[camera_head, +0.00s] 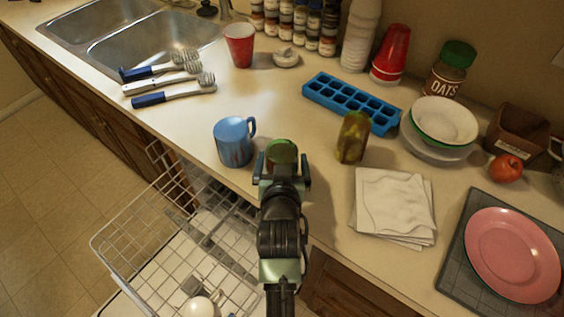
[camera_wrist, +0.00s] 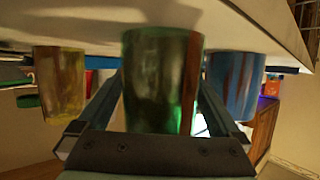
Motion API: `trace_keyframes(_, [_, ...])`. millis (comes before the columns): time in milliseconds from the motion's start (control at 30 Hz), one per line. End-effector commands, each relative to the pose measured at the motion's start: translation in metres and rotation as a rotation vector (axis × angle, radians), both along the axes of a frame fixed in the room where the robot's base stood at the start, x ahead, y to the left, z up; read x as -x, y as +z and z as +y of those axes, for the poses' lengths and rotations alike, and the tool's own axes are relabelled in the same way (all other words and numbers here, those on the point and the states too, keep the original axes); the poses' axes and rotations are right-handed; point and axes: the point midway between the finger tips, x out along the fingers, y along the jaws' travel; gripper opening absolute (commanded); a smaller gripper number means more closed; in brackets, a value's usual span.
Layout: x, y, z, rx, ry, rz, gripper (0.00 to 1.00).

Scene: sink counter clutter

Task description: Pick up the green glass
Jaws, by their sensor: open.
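The green glass (camera_head: 282,151) stands near the counter's front edge, just beyond my gripper (camera_head: 283,168), which partly hides it. In the wrist view, which shows the counter upside down, the green glass (camera_wrist: 162,75) is large and central. My gripper (camera_wrist: 155,115) is open, with one finger on each side of the glass. Whether either finger touches it I cannot tell.
A blue mug (camera_head: 233,142) stands close on the left, a yellowish-green glass (camera_head: 352,137) on the right. Folded napkins (camera_head: 393,205) lie right of my gripper. An open dishwasher rack (camera_head: 150,240) is below left. A blue ice tray (camera_head: 350,101) lies behind.

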Motion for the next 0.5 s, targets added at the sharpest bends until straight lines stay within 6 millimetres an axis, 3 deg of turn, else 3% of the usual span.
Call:
trace_keyframes(100, [0.0001,0.0002,0.0,0.0,0.0,0.0,0.98])
trace_keyframes(500, [0.0004,0.0002,0.0002,0.0,0.0,0.0,0.26])
